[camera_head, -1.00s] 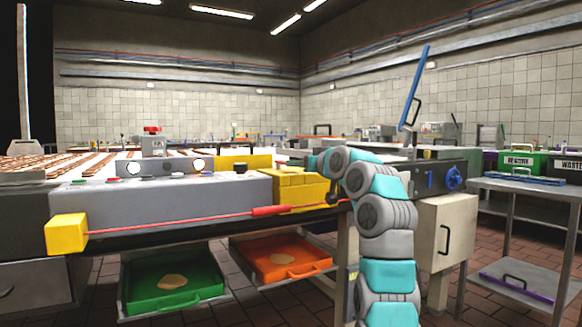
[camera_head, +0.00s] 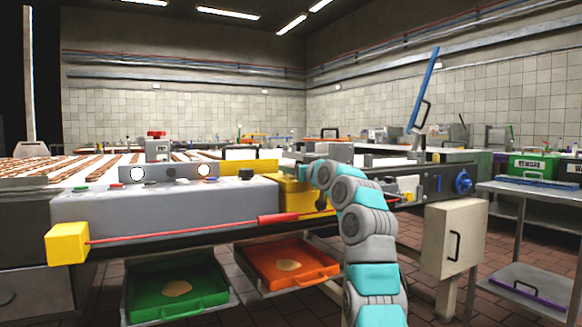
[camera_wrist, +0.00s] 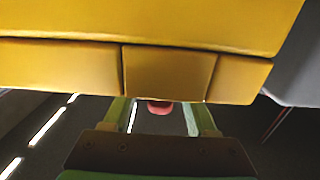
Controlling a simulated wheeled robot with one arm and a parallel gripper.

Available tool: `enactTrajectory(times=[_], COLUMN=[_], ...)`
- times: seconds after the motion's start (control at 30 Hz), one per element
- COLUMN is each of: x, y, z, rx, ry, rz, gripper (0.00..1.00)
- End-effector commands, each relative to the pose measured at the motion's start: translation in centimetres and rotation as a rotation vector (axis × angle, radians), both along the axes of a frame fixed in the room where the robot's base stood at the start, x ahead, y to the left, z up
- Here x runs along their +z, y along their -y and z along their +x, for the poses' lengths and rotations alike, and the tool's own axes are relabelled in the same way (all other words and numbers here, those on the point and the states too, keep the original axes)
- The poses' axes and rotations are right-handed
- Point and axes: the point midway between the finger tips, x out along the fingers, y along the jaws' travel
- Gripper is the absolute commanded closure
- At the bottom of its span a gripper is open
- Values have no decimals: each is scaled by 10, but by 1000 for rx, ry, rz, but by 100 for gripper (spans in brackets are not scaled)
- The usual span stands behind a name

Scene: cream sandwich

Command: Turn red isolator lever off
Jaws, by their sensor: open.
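No part can be named with certainty as the red isolator lever. A red handle (camera_head: 277,219) sits on a thin red line along the machine's front, running from a yellow box (camera_head: 67,243). A small yellow fitting (camera_head: 406,196) with a little red on it is on the machine front, right of my arm. My gripper (camera_wrist: 157,110) is open in the wrist view, its two green fingers apart. A rounded reddish thing (camera_wrist: 160,107) shows between the fingertips, partly hidden by a large yellow housing (camera_wrist: 170,75). In the head view my gripper is hidden behind my arm.
A green tray (camera_head: 140,309) and an orange tray (camera_head: 262,278) stick out below the machine. A grey box (camera_head: 455,240) with a black handle stands right of my arm. A side table (camera_head: 530,184) is at the right. The tiled floor is open between.

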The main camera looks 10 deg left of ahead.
Motion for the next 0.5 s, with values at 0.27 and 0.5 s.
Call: enactTrajectory(times=[0.27, 0.5], x=[0, 0], y=[-7, -9], z=[11, 14], rx=[-1, -2], ry=[-1, 1], rz=[-1, 0], gripper=[43, 43])
